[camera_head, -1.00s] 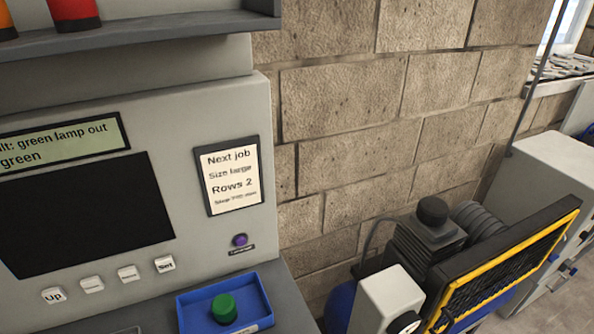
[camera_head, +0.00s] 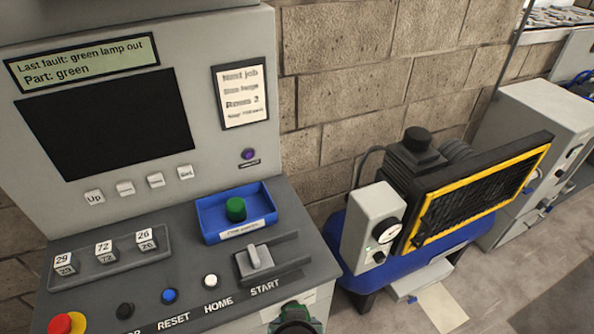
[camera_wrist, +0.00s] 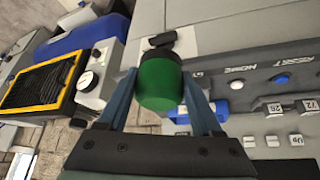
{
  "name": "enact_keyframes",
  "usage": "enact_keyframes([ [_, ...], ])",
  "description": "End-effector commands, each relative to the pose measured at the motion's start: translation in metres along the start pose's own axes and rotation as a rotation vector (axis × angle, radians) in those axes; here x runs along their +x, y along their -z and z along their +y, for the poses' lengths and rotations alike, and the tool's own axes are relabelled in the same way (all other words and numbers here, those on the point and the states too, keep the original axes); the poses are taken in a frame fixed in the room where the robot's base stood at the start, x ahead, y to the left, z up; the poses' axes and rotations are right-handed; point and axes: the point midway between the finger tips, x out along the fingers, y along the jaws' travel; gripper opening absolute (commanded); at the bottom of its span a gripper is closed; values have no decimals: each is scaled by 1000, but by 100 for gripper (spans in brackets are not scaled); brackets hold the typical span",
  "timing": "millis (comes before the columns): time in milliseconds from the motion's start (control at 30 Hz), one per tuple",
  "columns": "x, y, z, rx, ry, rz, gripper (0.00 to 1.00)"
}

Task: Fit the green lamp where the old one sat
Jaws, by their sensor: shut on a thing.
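My gripper (camera_wrist: 160,90) shows in the wrist view, its two blue-grey fingers shut on a green lamp (camera_wrist: 158,76) with a dark end pointing away. The held lamp is in front of the console and clear of the blue tray. Another green lamp (camera_head: 236,209) stands in the blue tray (camera_head: 208,222) on the console. The console display (camera_head: 85,62) reads "Last fault: green lamp out" and "Part: green". At the bottom edge of the head view is a dark round thing with green around it (camera_head: 294,318); I cannot tell whether it is the held lamp. No lamp seat is identifiable.
The console shelf carries a grey lever switch (camera_head: 256,258), a white button (camera_head: 211,281), a blue button (camera_head: 169,296) and a red stop button (camera_head: 62,323). A blue-based machine with a yellow-edged grille (camera_head: 478,195) stands to the right. Open floor lies at the lower right.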

Motion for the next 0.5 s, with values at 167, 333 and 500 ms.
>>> enact_keyframes([
  [167, 10, -26, -1, -1, 2, -2, 8],
  [333, 14, -40, 2, -6, -5, -3, 8],
  [500, 15, -42, 2, -8, -7, -1, 8],
])
